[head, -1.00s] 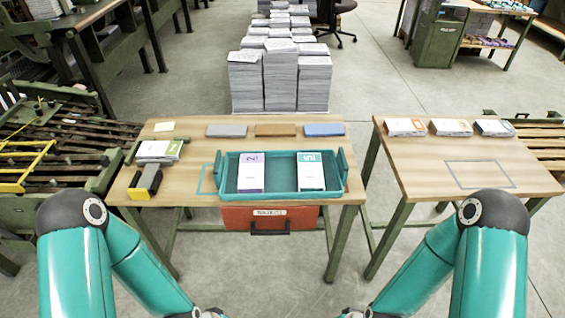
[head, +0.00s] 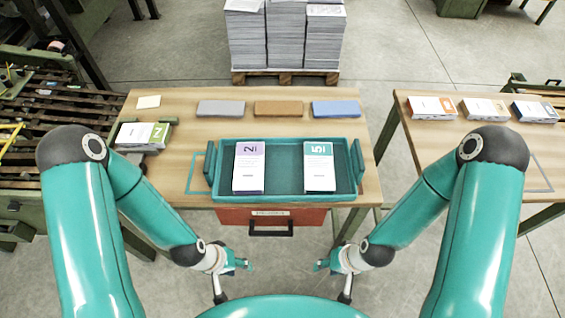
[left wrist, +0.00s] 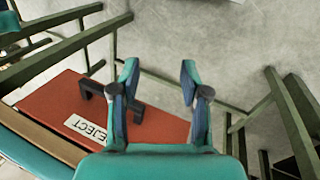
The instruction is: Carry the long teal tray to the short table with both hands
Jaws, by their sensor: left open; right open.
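The long teal tray (head: 283,195) sits on the left wooden table in the head view, near its front edge. It has upright handles at its left and right ends. Inside it lie a purple-marked booklet stack (head: 249,167) and a teal-marked booklet stack (head: 319,167). The short table (head: 446,150) stands to the right, partly hidden by my right arm. My left gripper (head: 247,265) is open and empty, in front of the tray and apart from it; its open fingers show in the left wrist view (left wrist: 158,85). My right gripper (head: 318,266) is open and empty, also in front.
A red reject box (head: 310,216) with a black handle hangs under the left table; it shows in the left wrist view (left wrist: 165,125). Grey, brown and blue blocks (head: 278,108) line the table's back. Booklets (head: 484,109) occupy the short table's back edge.

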